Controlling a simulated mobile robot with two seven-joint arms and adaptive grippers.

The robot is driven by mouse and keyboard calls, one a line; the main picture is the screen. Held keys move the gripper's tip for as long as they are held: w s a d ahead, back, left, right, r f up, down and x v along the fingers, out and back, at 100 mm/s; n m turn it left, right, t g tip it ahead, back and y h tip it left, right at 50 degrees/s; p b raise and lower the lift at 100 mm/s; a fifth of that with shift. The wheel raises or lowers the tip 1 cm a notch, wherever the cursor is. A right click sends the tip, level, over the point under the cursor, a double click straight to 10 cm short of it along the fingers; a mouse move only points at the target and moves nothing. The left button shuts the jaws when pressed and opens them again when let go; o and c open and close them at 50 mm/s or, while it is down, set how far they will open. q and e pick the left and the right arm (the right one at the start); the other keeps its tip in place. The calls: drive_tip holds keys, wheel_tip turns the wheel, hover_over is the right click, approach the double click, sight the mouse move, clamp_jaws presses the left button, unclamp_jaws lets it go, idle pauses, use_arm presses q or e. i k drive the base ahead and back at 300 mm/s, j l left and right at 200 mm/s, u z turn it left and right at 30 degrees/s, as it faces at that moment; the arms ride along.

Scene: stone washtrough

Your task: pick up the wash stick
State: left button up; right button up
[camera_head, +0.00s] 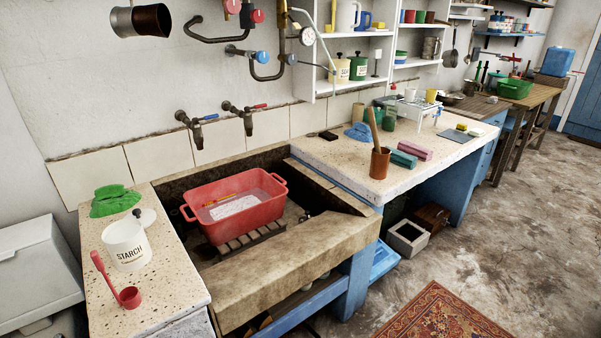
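A light wooden stick (373,127), which looks like the wash stick, stands in a reddish-brown cup (380,164). It leans slightly to the left, and its lower end is hidden inside the cup. The cup stands near the front left edge of the speckled right-hand counter (340,157). Neither of my grippers shows in the head view.
A red tub (203,228) with a pale sheet inside sits in the stone trough (280,265). Teal and pink blocks (414,149) lie right of the cup. The left counter holds a starch pot (125,243) and red ladle (128,296). Open floor lies at right.

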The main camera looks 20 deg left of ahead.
sight(372, 121)
drive_tip(key=i+l+u, duration=0.1)
drive_tip(key=i+u, duration=0.2)
drive_tip(key=i+l+u, duration=0.15)
drive_tip(key=u, duration=0.15)
drive_tip(key=i+l+u, duration=0.4)
drive_tip(key=l, duration=0.2)
drive_tip(key=l+u, duration=0.2)
drive_tip(key=i+l, duration=0.05)
drive_tip(key=l, duration=0.05)
